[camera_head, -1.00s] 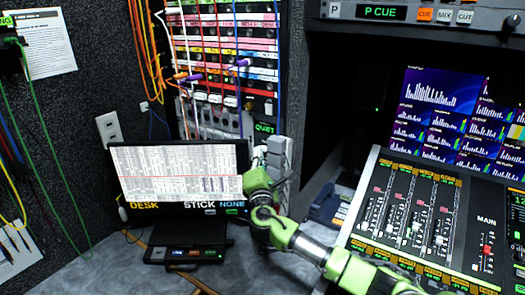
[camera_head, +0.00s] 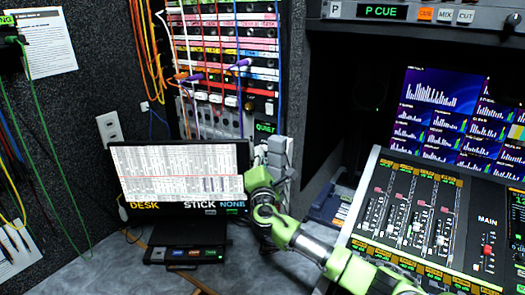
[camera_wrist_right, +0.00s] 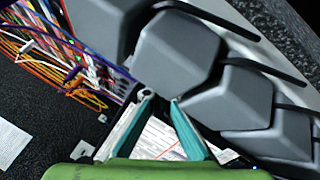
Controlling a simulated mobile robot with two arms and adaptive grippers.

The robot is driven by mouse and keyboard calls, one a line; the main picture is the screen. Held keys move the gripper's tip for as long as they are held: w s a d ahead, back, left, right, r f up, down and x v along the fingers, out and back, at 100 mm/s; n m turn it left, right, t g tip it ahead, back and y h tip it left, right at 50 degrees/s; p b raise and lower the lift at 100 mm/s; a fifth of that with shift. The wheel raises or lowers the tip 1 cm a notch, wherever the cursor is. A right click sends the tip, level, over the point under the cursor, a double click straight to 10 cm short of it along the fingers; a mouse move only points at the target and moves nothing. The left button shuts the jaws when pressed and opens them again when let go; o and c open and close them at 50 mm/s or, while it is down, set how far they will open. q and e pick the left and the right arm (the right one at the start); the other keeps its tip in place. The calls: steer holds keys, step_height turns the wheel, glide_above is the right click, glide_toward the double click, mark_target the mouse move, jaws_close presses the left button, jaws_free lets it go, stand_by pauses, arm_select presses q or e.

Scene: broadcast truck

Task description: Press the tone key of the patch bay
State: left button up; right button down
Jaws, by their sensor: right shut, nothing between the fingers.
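The patch bay (camera_head: 222,50) stands at the back of the head view, with rows of coloured strips and hanging cords. A small green display reading QUIET (camera_head: 265,127) sits at its lower right. I cannot make out which part is the tone key. My right gripper (camera_head: 259,158) is shut and empty, below that display and beside a stack of grey blocks (camera_head: 277,152). In the right wrist view its teal fingertips (camera_wrist_right: 161,98) point toward the grey blocks (camera_wrist_right: 180,50), which fill much of the picture. Whether they touch is unclear. My left gripper is not in view.
A monitor (camera_head: 180,175) reading DESK, STICK, NONE stands left of my right gripper, with a small black button box (camera_head: 185,253) in front. A mixing desk (camera_head: 410,225) is on the right. Loose orange cords (camera_wrist_right: 85,95) hang left in the wrist view.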

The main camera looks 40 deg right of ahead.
steer(key=shift+s+r, duration=0.1)
steer(key=shift+s, duration=0.1)
steer(key=s+a+p, duration=0.1)
steer(key=s+a, duration=0.1)
steer(key=a, duration=0.3)
steer(key=shift+s+a, duration=0.2)
steer(key=shift+a, duration=0.2)
stand_by(0.3)
